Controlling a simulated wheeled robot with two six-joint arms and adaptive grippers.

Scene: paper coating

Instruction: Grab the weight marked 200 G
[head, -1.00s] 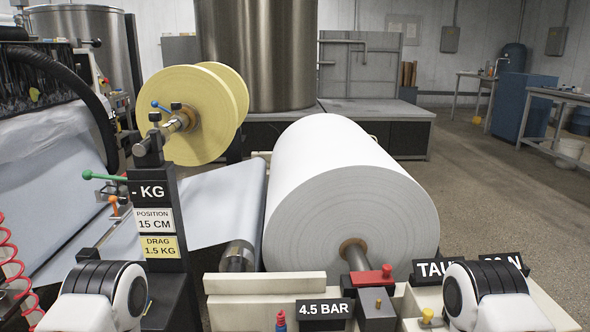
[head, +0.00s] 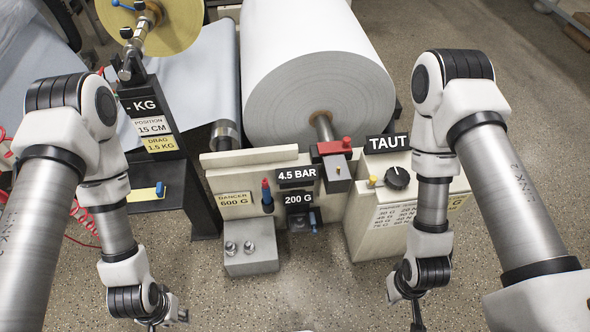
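A black plate reading 200 G (head: 298,199) sits under the 4.5 BAR sign, above a small dark fitting with a blue part. I cannot tell whether it marks a weight or is a display. Two small metal weights (head: 231,248) stand on a grey block (head: 252,264) at the front, left of that plate; any marking on them is too small to read. My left gripper (head: 172,318) is low at the bottom edge, left of the block and apart from it. My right gripper (head: 405,300) is low on the right, apart from everything. The finger gaps are not clear in either.
A large white paper roll (head: 312,70) is behind the machine front. A red clamp (head: 336,147), a black knob (head: 397,177) under the TAUT sign, and a DANCER 600 G label (head: 233,200) are near the weights. The speckled floor (head: 310,295) in front is free.

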